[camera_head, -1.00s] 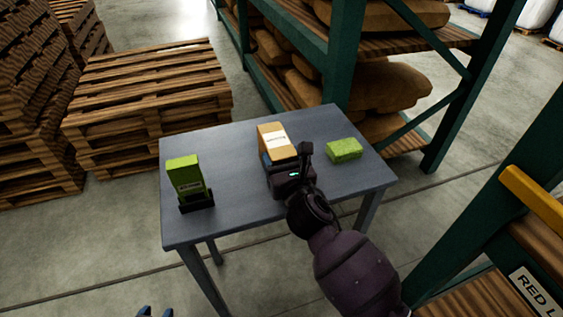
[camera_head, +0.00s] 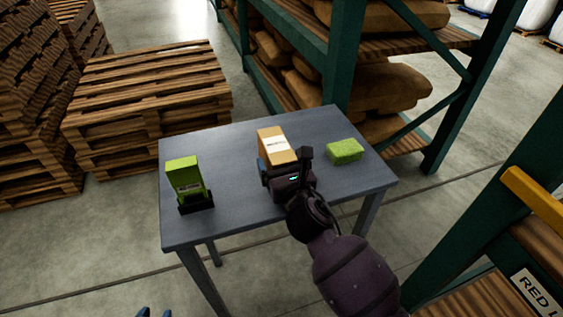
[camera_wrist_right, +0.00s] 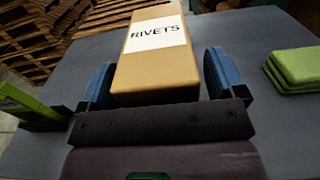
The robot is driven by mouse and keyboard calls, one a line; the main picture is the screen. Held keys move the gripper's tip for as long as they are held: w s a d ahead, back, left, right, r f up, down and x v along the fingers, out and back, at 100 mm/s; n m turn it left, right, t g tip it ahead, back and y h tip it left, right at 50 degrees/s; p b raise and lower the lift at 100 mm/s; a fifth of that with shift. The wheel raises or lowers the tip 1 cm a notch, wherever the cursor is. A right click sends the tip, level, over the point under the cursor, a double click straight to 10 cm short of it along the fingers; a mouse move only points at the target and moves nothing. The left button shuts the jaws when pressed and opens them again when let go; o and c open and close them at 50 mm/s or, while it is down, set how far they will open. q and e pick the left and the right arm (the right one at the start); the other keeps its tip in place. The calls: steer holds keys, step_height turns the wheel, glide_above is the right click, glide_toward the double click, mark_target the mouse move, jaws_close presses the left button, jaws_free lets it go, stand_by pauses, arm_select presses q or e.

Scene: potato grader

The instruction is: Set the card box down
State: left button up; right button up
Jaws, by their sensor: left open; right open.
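The card box (camera_head: 280,146), tan with a white label, is on the grey table (camera_head: 232,143) near its middle. In the right wrist view the card box (camera_wrist_right: 155,75) bears the word RIVETS. My right gripper (camera_head: 278,170) is at the box's near end, open. In the wrist view its blue fingers (camera_wrist_right: 158,80) stand either side of the box, with a clear gap on the right and a small one on the left. The box's lower near end is partly hidden by the gripper in the head view. My left gripper (camera_head: 156,312) shows only blue fingertips at the bottom edge, apart and empty.
A green box (camera_head: 185,176) stands in a black holder on the table's left. A green pad stack (camera_head: 345,150) lies right of the card box. Wooden pallets (camera_head: 145,95) are behind left; a green rack (camera_head: 344,60) with brown sacks stands behind. Table space between green box and card box is clear.

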steer(key=p+v, duration=0.1)
steer(key=v, duration=1.1)
steer(key=s+d+f+n+g+h, duration=0.3)
steer(key=s+d+f+n, duration=0.5)
steer(key=n, duration=0.8)
steer(key=s+d+f+n+g+h, duration=0.2)
steer(key=s+d+f+n, duration=0.7)
steer(key=d+n, duration=0.6)
steer(key=shift+f+n+g+h, duration=0.45)
steer(key=shift+f+n, duration=0.5)
steer(key=shift+n, duration=0.25)
